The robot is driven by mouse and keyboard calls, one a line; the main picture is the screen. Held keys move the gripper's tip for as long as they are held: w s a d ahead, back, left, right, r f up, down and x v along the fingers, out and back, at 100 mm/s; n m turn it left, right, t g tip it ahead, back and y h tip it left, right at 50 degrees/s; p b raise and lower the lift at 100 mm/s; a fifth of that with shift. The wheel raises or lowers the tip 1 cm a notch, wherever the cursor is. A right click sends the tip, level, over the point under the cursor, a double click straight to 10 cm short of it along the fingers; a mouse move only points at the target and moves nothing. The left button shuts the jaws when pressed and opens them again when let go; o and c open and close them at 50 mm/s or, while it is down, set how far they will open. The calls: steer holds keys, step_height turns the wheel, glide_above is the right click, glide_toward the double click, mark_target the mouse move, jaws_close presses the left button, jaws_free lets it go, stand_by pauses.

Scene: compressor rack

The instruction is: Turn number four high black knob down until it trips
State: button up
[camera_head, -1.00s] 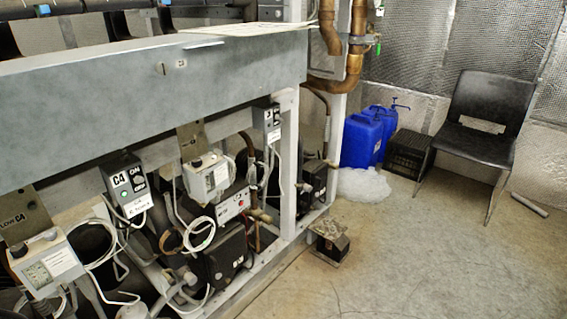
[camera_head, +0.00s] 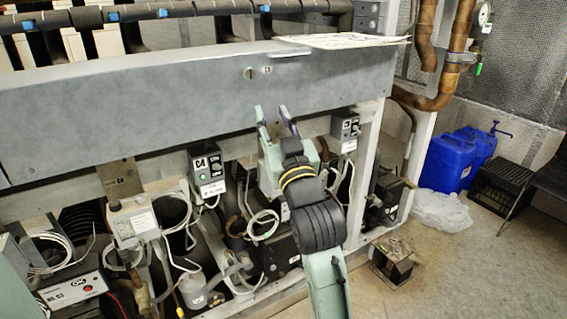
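A dark switch box marked C4 (camera_head: 207,168) hangs on the frame in the middle of the rack. A pale control box with small knobs on top (camera_head: 130,222) hangs left of it, below a metal plate. Another pale control box (camera_head: 266,178) is right of the C4 box, mostly covered by my gripper. Its top and any black knob there are hidden. My gripper (camera_head: 273,113) is open, with two separated fingers pointing up in front of the grey beam and nothing visible between them. I cannot tell whether it touches anything.
The long grey beam (camera_head: 130,110) crosses above the boxes, with papers (camera_head: 340,41) on top. Loose white cables (camera_head: 262,224) loop below. Blue jugs (camera_head: 448,163), a black crate (camera_head: 499,190) and a chair stand at the right.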

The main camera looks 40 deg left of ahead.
steer(key=w+a+f+g+h, duration=0.1)
steer(key=w+f+g+h, duration=0.2)
steer(key=f, duration=0.4)
steer(key=w+a+f+g+h, duration=0.1)
steer(key=w+f+g+h, duration=0.1)
steer(key=f, duration=0.5)
steer(key=x, duration=0.6)
steer(key=shift+w+a, duration=0.15)
steer(key=shift+w+a+f+p, duration=0.2)
steer(key=shift+w+a+p, duration=0.2)
steer(key=shift+a, duration=0.2)
steer(key=shift+w, duration=0.1)
steer(key=shift+o, duration=0.5)
